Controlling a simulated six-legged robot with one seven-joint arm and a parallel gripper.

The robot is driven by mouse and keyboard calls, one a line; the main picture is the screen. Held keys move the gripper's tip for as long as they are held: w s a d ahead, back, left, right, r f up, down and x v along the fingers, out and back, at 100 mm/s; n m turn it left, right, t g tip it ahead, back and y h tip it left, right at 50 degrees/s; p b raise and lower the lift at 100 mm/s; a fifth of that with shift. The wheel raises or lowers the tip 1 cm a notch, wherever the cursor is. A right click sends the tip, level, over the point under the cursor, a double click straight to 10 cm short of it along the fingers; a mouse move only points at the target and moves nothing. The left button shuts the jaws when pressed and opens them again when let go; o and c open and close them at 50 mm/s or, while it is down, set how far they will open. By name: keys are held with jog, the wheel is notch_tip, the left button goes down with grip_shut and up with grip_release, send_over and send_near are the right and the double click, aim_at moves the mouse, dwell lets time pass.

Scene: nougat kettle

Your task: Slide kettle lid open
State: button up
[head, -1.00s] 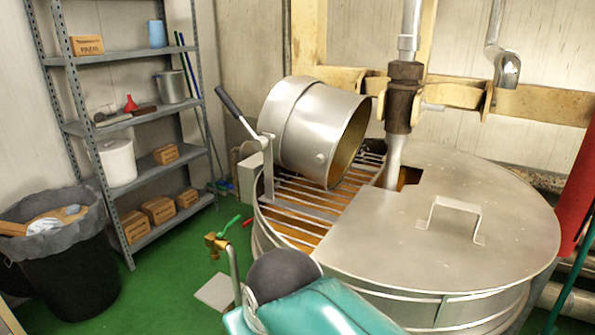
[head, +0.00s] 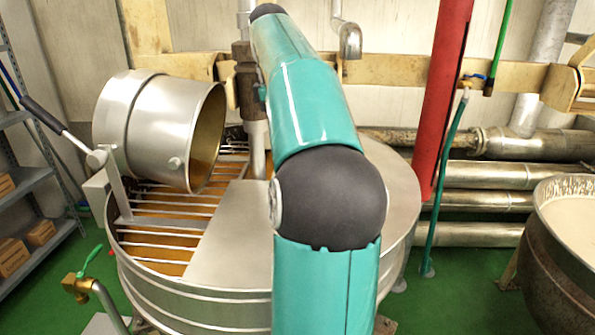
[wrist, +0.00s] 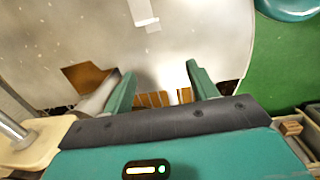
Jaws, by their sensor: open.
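The kettle (head: 190,305) is a round metal vessel with a flat grey lid (head: 225,235) over its right part. Bars of a grate (head: 150,225) over brown contents show at its left. In the head view my teal arm hides much of the lid, its handle and my gripper. In the wrist view my gripper (wrist: 161,70) is open and empty, with its two green fingers over the lid (wrist: 210,35). The lid's pale handle (wrist: 146,14) is at the top edge, beyond the fingertips. Brown gaps show between and beside the fingers. I cannot tell how high the fingers are.
A tilted metal drum (head: 150,130) stands over the grate, with a lever (head: 45,115) at its left. A shaft (head: 257,140) rises behind the lid. A red column (head: 440,100), pipes and a large bowl (head: 560,265) are at the right. Green floor is free between kettle and bowl.

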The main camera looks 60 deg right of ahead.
jog(key=s+d+y, duration=0.1)
jog(key=s+d, duration=0.7)
notch_tip(320, 180, down, 13)
jog(key=shift+a+f, duration=0.15)
jog(key=shift+c, duration=0.5)
grip_shut()
jog(key=s+d, duration=0.5)
jog(key=s, duration=0.6)
jog(key=s+d, duration=0.6)
jog(key=s, duration=0.6)
jog(key=shift+d, duration=0.3)
